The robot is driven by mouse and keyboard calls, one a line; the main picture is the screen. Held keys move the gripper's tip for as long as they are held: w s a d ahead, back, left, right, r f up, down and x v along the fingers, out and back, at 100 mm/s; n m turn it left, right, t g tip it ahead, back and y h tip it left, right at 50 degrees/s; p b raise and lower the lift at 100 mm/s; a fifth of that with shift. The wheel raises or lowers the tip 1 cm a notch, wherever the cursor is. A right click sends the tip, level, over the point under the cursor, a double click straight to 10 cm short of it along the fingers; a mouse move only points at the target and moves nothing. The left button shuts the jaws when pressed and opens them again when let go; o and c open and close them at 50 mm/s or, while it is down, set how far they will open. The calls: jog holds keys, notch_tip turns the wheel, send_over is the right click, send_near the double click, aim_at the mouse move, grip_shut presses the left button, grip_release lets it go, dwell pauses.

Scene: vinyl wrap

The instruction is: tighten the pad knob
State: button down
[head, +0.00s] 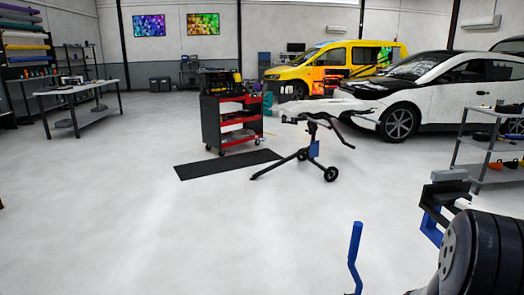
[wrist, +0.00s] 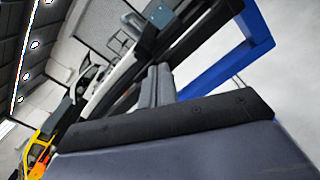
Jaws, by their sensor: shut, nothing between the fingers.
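My gripper (wrist: 156,88) shows in the wrist view as two dark grey fingers side by side, shut with nothing between them. In the head view my arm fills the lower right corner, and I cannot make out the fingertips. A wheeled stand (head: 313,150) with black legs and a blue part on its post stands at mid-floor, well away from my arm, with a white panel-like piece at its top. I cannot pick out a pad knob in either view; it is too small or hidden.
A red and black tool cart (head: 231,122) stands left of the stand by a dark floor mat (head: 226,164). A white and black car (head: 440,95) and a yellow van (head: 335,68) are behind. A grey shelf (head: 490,150) stands at right. The floor at front left is clear.

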jog(key=shift+s, duration=0.1)
jog(key=a, duration=0.4)
jog(key=s+a, duration=0.1)
jog(key=a, duration=0.1)
jog(key=shift+r+b, duration=0.15)
jog(key=shift+b, duration=0.25)
